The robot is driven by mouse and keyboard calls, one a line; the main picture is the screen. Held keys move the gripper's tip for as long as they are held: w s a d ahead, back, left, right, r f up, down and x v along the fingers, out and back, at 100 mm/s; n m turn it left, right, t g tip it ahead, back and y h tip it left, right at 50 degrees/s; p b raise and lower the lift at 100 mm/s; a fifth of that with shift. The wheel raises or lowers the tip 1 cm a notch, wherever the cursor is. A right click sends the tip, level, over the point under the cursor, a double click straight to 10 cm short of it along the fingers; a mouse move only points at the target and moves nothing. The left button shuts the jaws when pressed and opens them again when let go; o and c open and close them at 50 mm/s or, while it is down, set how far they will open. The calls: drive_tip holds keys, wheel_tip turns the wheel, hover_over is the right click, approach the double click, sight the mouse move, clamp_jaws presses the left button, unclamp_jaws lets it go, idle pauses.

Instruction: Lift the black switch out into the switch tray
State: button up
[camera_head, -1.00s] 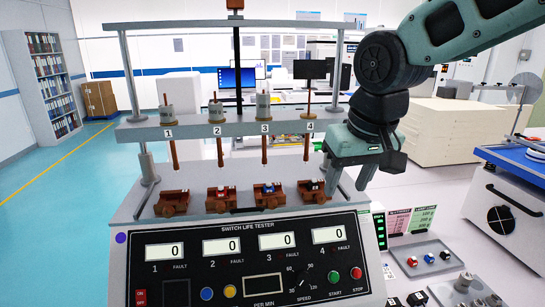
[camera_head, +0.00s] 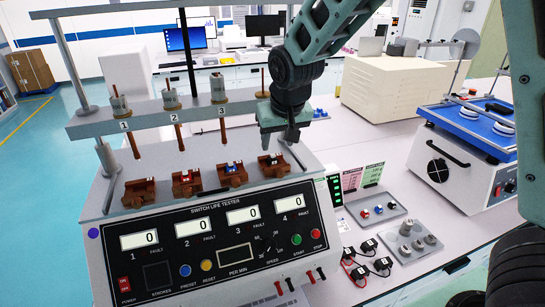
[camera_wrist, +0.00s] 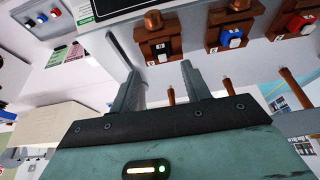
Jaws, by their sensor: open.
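The black switch (camera_wrist: 163,49) sits in the rightmost brown fixture (camera_head: 273,166) of the tester, station 4. It is small and partly shadowed in the head view, and shows dark with a pale rocker in the wrist view. My gripper (camera_head: 281,143) is open and empty, pointing down close to this fixture. In the wrist view my gripper's fingers (camera_wrist: 158,72) are apart, with the fixture beyond their tips and nothing between them. The switch tray (camera_head: 397,215) is a grey tray on the bench right of the tester, holding a few small coloured switches.
Brown fixtures with a red switch (camera_head: 186,182) and a blue switch (camera_head: 232,170) stand left of station 4. Rods hang from the crossbar (camera_head: 160,111) above. Wired plugs (camera_head: 368,257) and a tray of metal weights (camera_head: 408,240) lie near the switch tray.

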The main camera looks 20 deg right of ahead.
sight(274, 155)
drive_tip(key=shift+a+p+x, duration=0.2)
drive_tip(key=shift+p+x, duration=1.2)
drive_tip(key=shift+x, duration=1.45)
clamp_jaws()
